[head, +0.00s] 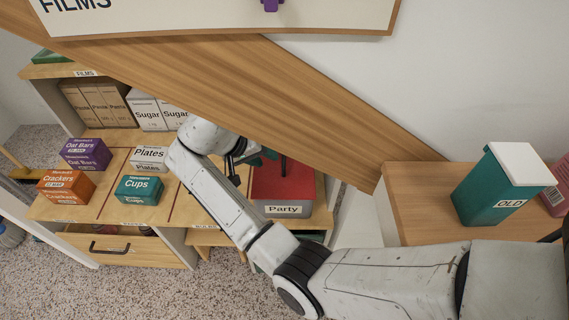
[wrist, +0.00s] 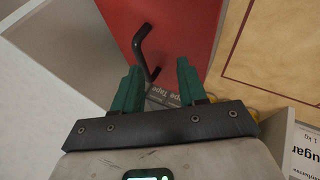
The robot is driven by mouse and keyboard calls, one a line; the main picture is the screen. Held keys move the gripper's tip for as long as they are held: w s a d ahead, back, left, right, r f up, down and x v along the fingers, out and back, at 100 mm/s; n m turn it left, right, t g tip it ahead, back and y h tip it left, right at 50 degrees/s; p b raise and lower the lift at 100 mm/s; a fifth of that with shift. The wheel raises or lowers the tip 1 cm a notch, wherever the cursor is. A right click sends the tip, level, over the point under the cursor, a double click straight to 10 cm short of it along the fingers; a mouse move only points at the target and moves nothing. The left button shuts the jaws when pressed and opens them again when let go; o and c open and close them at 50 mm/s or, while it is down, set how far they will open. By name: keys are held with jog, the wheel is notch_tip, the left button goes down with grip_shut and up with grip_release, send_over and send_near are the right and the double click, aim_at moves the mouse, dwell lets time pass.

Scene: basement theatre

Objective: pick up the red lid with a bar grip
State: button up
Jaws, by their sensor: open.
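The red lid (head: 298,182) sits on a pale box labelled "Party" (head: 284,209) on the shelf top, right of my arm. In the wrist view the red lid (wrist: 185,30) fills the upper middle, with a dark bent bar grip (wrist: 140,48) on it. My gripper (head: 262,155) is at the lid's upper left in the head view, partly hidden by my own arm. In the wrist view my gripper (wrist: 160,72) has its green fingers apart. The near end of the bar shows between the fingertips; I cannot tell how deep it sits.
A slanted wooden beam (head: 270,85) passes close above my arm. Left are boxes of cups (head: 139,190), plates (head: 149,158), crackers (head: 66,186) and oat bars (head: 86,154). Sugar boxes (head: 146,110) stand behind. A teal bin marked "OLD" (head: 488,190) stands on the right ledge (head: 420,200).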

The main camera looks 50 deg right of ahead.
aim_at(276, 167)
jog(key=shift+s+d, duration=0.25)
jog(key=shift+d, duration=0.5)
jog(key=shift+s+d, duration=0.2)
jog(key=shift+d, duration=0.4)
jog(key=shift+s+d, duration=0.15)
jog(key=shift+d, duration=0.4)
jog(key=shift+b+x, duration=0.65)
jog(key=shift+x, duration=0.85)
jog(key=shift+c, duration=0.3)
grip_shut()
